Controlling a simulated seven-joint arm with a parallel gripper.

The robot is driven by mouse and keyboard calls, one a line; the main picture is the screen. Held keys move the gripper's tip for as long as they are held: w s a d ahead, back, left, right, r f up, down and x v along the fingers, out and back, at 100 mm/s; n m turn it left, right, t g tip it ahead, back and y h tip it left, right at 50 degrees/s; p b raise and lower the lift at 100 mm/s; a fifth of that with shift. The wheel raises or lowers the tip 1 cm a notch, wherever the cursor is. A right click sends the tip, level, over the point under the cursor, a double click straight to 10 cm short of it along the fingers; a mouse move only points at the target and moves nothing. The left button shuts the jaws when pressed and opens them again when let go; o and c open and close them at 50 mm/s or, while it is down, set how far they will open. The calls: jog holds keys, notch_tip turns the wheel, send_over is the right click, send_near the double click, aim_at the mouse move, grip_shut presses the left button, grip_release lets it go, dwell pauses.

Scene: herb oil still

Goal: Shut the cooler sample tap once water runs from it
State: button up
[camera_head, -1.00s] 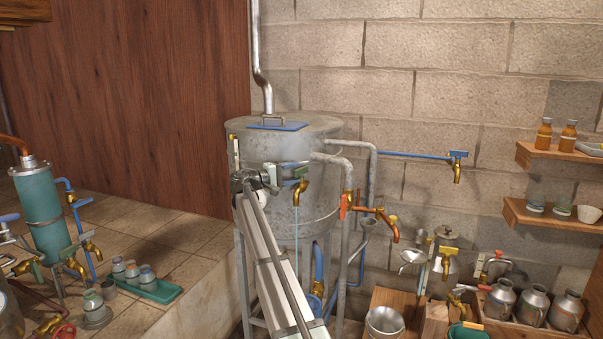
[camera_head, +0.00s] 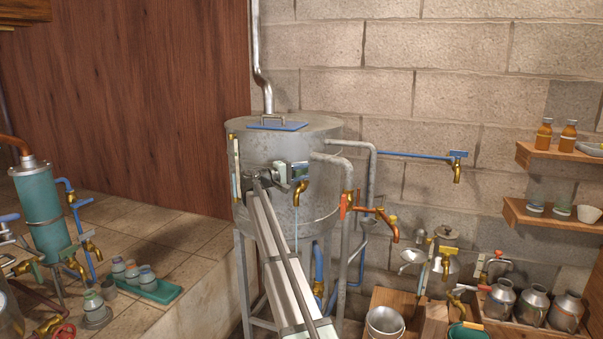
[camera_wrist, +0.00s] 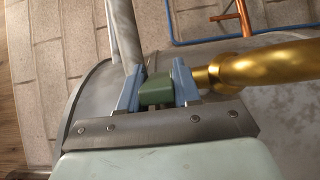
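A brass tap (camera_head: 301,192) with a downturned spout is on the front of the large grey metal tank (camera_head: 320,213). A thin pale stream of water (camera_head: 296,235) falls from its spout. In the wrist view the brass tap body (camera_wrist: 265,68) lies to the right, with its green handle (camera_wrist: 157,92) between my fingers. My gripper (camera_wrist: 158,88) has one blue finger on each side of the handle, and both appear to touch it. In the head view my gripper (camera_head: 287,175) covers the handle, beside the tap's upper left.
A blue pipe with another brass tap (camera_head: 457,172) reaches right from the tank. An orange-handled copper tap (camera_head: 392,228) and a grey pipe (camera_head: 347,240) stand just right of the tank. Left, a teal cylinder (camera_head: 42,215) and cups on a green tray (camera_head: 160,292) occupy the tiled ledge.

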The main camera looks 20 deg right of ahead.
jog(key=c, duration=0.4)
jog(key=shift+w+m+g, duration=0.15)
jog(key=shift+m+g, duration=0.35)
jog(key=shift+g, duration=0.3)
jog(key=shift+m+g, duration=0.3)
jog(key=shift+g, duration=0.2)
jog(key=o, duration=0.9)
jog(key=shift+o, duration=0.2)
jog(key=a, duration=1.4)
